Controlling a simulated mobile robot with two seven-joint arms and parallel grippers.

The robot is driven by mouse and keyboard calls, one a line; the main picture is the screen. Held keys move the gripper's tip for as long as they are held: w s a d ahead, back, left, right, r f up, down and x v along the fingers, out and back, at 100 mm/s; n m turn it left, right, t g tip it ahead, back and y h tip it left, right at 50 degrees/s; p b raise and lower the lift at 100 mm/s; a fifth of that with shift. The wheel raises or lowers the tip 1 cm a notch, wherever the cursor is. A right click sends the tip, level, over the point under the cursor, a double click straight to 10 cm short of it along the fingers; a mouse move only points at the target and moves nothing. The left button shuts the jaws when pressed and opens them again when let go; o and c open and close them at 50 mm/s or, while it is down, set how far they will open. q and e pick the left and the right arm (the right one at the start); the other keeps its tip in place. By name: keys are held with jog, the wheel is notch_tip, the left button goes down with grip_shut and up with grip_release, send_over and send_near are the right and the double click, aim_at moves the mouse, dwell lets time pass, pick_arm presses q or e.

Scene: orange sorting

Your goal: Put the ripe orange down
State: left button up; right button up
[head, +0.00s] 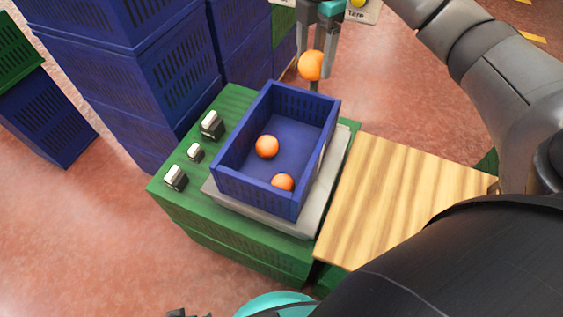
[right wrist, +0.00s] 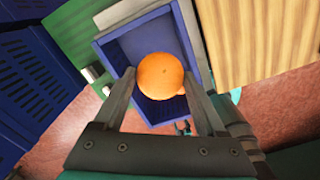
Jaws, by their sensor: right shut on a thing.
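My right gripper (head: 314,70) comes in from the top of the head view and is shut on an orange-coloured fruit, the ripe orange (head: 311,65). It holds the orange in the air, near the far edge of the blue crate (head: 247,191). In the right wrist view the orange (right wrist: 160,75) sits between the two fingers, with the crate (right wrist: 118,32) behind it. Two more oranges lie in the crate, one near the middle (head: 267,146) and one by the near wall (head: 283,182). Of my left gripper, only dark parts (head: 188,314) show at the bottom edge; its jaws are unclear.
The crate stands on a grey scale plate (head: 308,219) on a green base (head: 194,218). Several metal weights (head: 211,125) stand left of it. A wooden board (head: 395,200) lies to the right. Tall stacks of blue crates (head: 150,75) rise at the back left.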

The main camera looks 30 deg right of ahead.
jog(key=m, duration=0.1)
jog(key=d+f+m, duration=0.1)
jog(key=m, duration=0.1)
jog(key=shift+w+f+b, duration=0.1)
jog(key=shift+f+b, duration=0.15)
jog(key=shift+b, duration=0.15)
jog(key=shift+f, duration=0.25)
jog(key=b, duration=0.6)
send_near(307, 138)
jog(key=shift+f, duration=0.7)
notch_tip(307, 138, down, 2)
jog(key=shift+f+b, duration=0.15)
jog(key=shift+b, duration=0.65)
pick_arm(q)
jog(key=w+r+t, duration=0.1)
jog(key=w+r, duration=0.1)
jog(key=r, duration=0.6)
jog(key=w+d+r+t, duration=0.1)
jog(key=w+r, duration=0.2)
jog(key=r, duration=0.4)
jog(key=shift+d+r+h, duration=0.25)
jog(key=shift+r+h, duration=0.05)
jog(key=shift+r, duration=0.1)
pick_arm(e)
jog(key=shift+f, duration=0.6)
jog(key=shift+f, duration=0.1)
